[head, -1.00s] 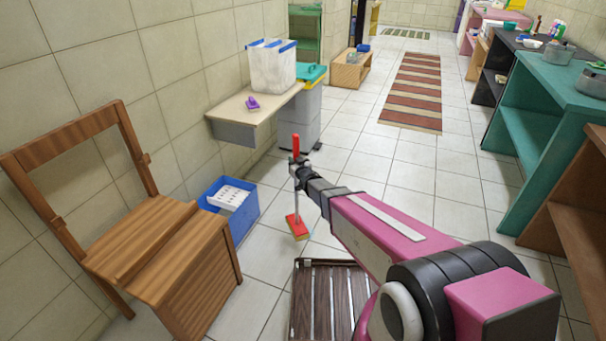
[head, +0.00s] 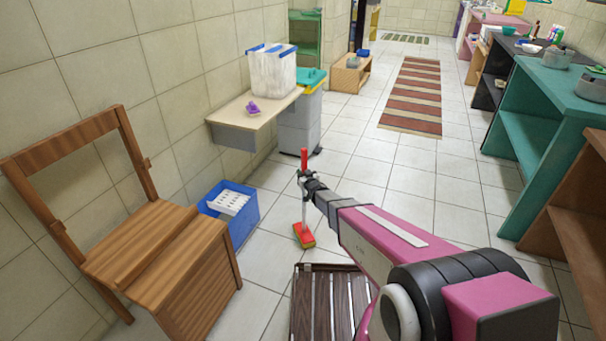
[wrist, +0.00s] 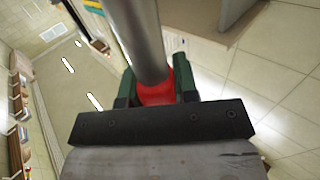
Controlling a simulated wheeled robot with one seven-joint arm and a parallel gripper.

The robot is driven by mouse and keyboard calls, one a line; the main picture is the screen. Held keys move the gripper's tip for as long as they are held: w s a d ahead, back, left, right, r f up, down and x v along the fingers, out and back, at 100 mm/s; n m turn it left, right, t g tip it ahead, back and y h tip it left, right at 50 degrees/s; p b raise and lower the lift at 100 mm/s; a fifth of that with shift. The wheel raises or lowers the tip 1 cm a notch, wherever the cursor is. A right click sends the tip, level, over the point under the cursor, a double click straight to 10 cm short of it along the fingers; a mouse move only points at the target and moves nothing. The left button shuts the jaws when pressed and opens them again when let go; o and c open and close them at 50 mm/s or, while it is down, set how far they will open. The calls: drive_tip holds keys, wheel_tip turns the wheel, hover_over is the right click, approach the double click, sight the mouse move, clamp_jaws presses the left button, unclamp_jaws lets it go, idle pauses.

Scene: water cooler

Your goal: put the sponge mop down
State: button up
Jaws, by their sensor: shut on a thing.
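The sponge mop has a red handle end (head: 304,158), a thin metal pole and a red head with a yellow-green sponge edge (head: 304,235). It stands nearly upright, with its head at or just above the tiled floor; I cannot tell whether it touches. My gripper (head: 305,176) is shut on the mop just below the red handle end. In the wrist view, the grey pole (wrist: 138,40) and a red part show between the green fingers of my gripper (wrist: 156,88).
A slatted wooden rack (head: 330,300) lies just in front of the mop head. A blue crate (head: 243,223) and wooden chair (head: 165,250) are at left. A grey bin (head: 299,125) stands behind. Open floor (head: 385,175) lies to the right.

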drive_tip(key=o, duration=0.9)
drive_tip(key=shift+f, duration=0.1)
drive_tip(key=v, duration=1.2)
drive_tip(key=s+d+r+m+g+h, duration=0.2)
drive_tip(key=s+d+r+g+h, duration=0.15)
drive_tip(key=d, duration=0.35)
drive_tip(key=s+d+r+m+g+h, duration=0.2)
drive_tip(key=s+d+g+h, duration=0.2)
drive_tip(key=d, duration=0.3)
drive_tip(key=s+d+r+g, duration=0.1)
drive_tip(key=s+r+g, duration=0.1)
drive_tip(key=s, duration=0.3)
drive_tip(key=s+d+r+g, duration=0.2)
drive_tip(key=s+g, duration=0.2)
drive_tip(key=s, duration=0.2)
drive_tip(key=s+d+r+m+g, duration=0.1)
drive_tip(key=s+d+r+g, duration=0.1)
drive_tip(key=s, duration=0.4)
drive_tip(key=shift+r+g, duration=0.2)
drive_tip(key=shift+g, duration=0.25)
